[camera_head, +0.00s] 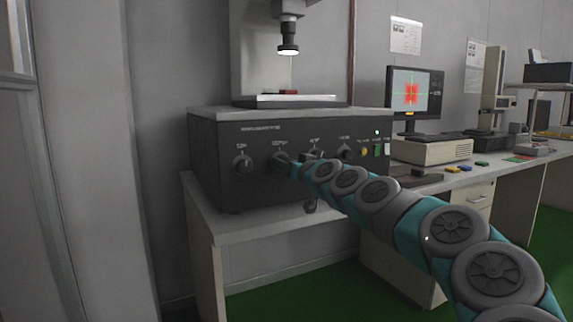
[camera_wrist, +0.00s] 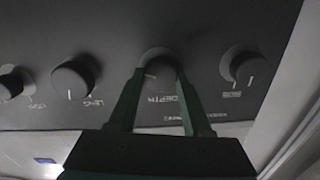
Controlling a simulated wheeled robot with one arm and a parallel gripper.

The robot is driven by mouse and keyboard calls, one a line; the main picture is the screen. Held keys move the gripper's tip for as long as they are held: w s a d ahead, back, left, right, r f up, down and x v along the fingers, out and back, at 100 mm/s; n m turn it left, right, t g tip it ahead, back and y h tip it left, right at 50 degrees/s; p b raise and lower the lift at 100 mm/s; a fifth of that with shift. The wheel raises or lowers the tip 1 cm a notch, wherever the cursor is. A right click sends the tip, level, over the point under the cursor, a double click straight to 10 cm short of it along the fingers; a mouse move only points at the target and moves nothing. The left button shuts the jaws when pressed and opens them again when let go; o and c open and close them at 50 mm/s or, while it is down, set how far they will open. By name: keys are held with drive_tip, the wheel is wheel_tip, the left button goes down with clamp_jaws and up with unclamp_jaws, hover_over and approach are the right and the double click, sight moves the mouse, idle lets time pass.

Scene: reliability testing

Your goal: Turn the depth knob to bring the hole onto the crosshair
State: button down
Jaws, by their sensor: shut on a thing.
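The depth knob (camera_wrist: 158,68) is a dark round knob on the instrument's front panel, with the label DEPTH beside it in the wrist view, which shows the panel upside down. My gripper (camera_wrist: 160,76) is shut on it, one finger on each side. In the head view the knob (camera_head: 279,160) is the second from the left, with my gripper (camera_head: 290,163) at it. The monitor (camera_head: 411,92) shows a red patch with thin crosshair lines over it. The hole is too small to make out.
Other knobs sit close on both sides, one at the left (camera_head: 242,162) and one at the right (camera_head: 345,150). The dark instrument box (camera_head: 215,140) stands on a bench. A lit microscope head (camera_head: 288,48) hangs above its stage. Small coloured blocks lie on the right bench.

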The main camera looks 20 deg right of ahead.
drive_tip(key=shift+f, duration=0.1)
drive_tip(key=shift+m+b, duration=0.3)
drive_tip(key=shift+c, duration=1.7)
unclamp_jaws()
drive_tip(key=s, duration=0.8)
drive_tip(key=shift+b, duration=0.4)
drive_tip(key=shift+w+d, duration=0.1)
drive_tip(key=shift+d, duration=0.05)
